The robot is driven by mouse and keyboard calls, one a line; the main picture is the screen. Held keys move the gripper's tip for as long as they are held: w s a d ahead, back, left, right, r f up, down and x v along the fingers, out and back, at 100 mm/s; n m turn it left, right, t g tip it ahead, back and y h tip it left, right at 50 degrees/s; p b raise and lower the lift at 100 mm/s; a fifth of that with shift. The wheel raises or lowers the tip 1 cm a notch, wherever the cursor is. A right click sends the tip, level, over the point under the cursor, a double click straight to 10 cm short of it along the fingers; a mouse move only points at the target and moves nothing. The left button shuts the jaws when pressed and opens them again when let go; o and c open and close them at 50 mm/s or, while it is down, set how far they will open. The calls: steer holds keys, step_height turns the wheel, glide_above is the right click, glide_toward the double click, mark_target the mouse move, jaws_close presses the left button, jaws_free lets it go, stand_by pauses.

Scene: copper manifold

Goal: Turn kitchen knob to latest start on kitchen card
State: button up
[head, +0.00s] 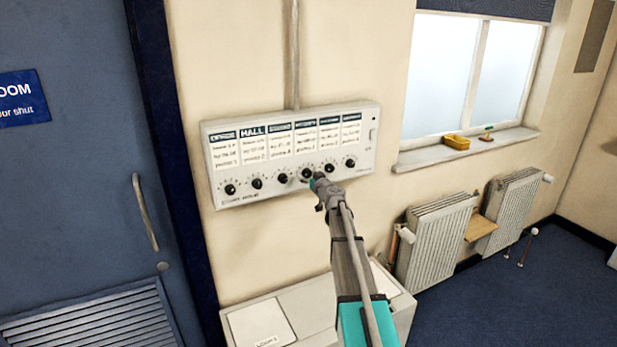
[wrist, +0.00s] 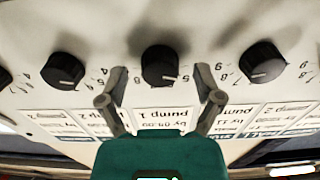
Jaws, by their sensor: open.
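A white control panel (head: 290,190) on the wall carries a row of black knobs under printed cards. The "HALL" heading is legible in the head view; I cannot make out which card is the kitchen one. My gripper (head: 312,180) is at the panel, by a knob right of the row's middle. In the wrist view my gripper (wrist: 160,74) is open, with one finger on each side of the middle black knob (wrist: 160,62). I cannot tell whether the fingers touch it. A pale mark shows on the knob; its exact setting is unclear. The card beside it (wrist: 155,113) reads "pump 1", upside down.
Neighbouring knobs stand close on both sides, one at left (wrist: 62,70) and one at right (wrist: 263,62). A white cabinet (head: 275,315) is below the panel. A blue door (head: 75,180) is at left, radiators (head: 435,240) at right.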

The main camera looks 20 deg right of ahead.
steer(key=c, duration=1.1)
steer(key=shift+a, duration=0.15)
steer(key=shift+c, duration=0.3)
steer(key=shift+m, duration=0.3)
steer(key=m, duration=0.5)
steer(key=shift+m, duration=0.3)
steer(key=m, duration=0.5)
steer(key=shift+d+m, duration=0.2)
steer(key=shift+m, duration=0.1)
